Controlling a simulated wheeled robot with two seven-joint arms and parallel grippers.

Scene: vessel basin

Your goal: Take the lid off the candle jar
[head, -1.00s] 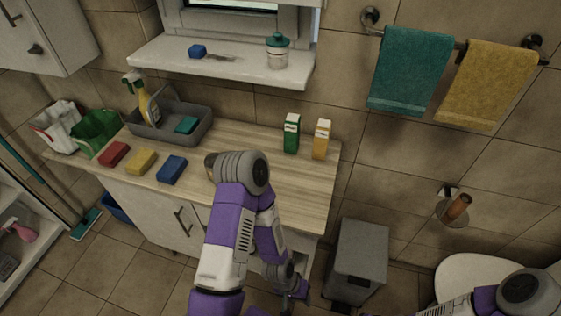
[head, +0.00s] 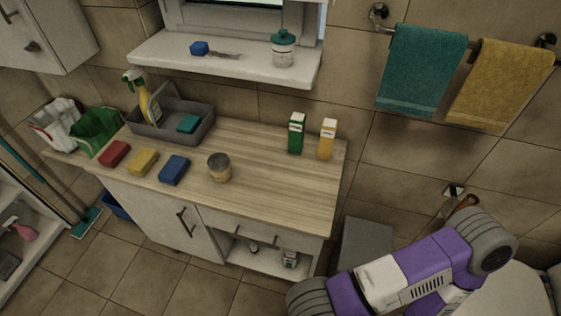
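A small jar (head: 219,168) with a brownish top and a pale body stands upright on the wooden counter, right of the blue sponge; it looks like the candle jar. It is too small to tell whether the top is a lid or the open wax. A clear jar with a teal lid (head: 283,48) stands on the window shelf. A purple and grey arm of mine crosses the lower right, well away from both jars. Neither of my grippers is in view, so what they hold is hidden.
On the counter (head: 290,190) are red (head: 115,153), yellow (head: 142,162) and blue sponges (head: 174,170), a grey caddy (head: 170,124) with a spray bottle, and green (head: 296,133) and yellow cartons (head: 327,139). The counter right of the small jar is clear. A grey bin (head: 366,247) stands right of the cabinet.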

